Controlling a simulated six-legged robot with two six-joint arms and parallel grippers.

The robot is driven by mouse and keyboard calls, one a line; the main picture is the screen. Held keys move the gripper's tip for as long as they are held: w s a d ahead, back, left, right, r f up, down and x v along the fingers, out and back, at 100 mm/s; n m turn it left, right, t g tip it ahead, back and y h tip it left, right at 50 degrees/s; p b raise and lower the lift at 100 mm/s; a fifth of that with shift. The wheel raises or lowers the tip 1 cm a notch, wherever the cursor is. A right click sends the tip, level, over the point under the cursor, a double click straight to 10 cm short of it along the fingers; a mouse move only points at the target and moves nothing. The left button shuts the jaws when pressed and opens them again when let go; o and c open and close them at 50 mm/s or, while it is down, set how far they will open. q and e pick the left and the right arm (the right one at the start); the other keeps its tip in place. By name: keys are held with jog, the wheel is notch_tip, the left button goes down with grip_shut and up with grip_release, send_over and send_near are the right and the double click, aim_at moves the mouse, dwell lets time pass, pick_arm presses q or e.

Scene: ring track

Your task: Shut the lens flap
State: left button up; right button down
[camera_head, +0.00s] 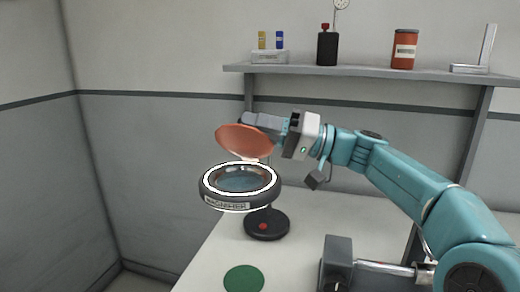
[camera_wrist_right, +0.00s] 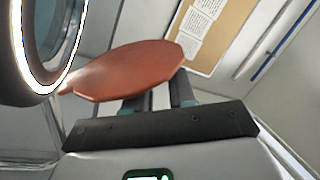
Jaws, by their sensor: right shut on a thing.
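The magnifier lamp's round head (camera_head: 240,200) has a dark rim, a lit white ring and a blue-tinted lens, and faces up in the head view. Its orange-red lens flap (camera_head: 243,139) stands open, tilted up above the back of the head. My right gripper (camera_head: 262,122) is at the flap's upper far edge and shut on it. In the right wrist view the flap (camera_wrist_right: 128,70) lies across the fingers (camera_wrist_right: 158,98), which it partly hides, and the lit ring (camera_wrist_right: 78,55) is at left. My left gripper is out of view.
The lamp's dark base (camera_head: 267,224) with a red button stands on the white table (camera_head: 310,212). A green disc (camera_head: 244,279) lies near the front. A wall shelf (camera_head: 370,72) holds bottles and an orange jar (camera_head: 404,49) above my right arm.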

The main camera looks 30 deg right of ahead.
jog(key=a+f+n+b, duration=0.1)
jog(key=n+b, duration=0.1)
jog(key=s+f+n+g+b, duration=0.1)
jog(key=n+b, duration=0.1)
jog(key=s+a+f+n+b, duration=0.1)
jog(key=n+b, duration=0.1)
jog(key=b, duration=0.1)
jog(key=shift+s+a+f+g, duration=0.15)
jog(key=shift+a+f+g, duration=0.05)
jog(key=shift+a+g, duration=0.2)
jog(key=shift+s+a+f+n+g+b, duration=0.15)
jog(key=shift+f+n+b, duration=0.15)
jog(key=shift+n+b, duration=0.3)
jog(key=shift+s+a+f+n+g+b, duration=0.15)
jog(key=shift+f+n+b, duration=0.15)
jog(key=shift+n+b, duration=0.25)
jog(key=shift+s+a+f+n+b, duration=0.15)
jog(key=shift+f+n+b, duration=0.4)
jog(key=shift+n, duration=0.3)
jog(key=shift+r, duration=0.1)
jog(key=c, duration=0.9)
grip_release()
jog(key=shift+c, duration=0.2)
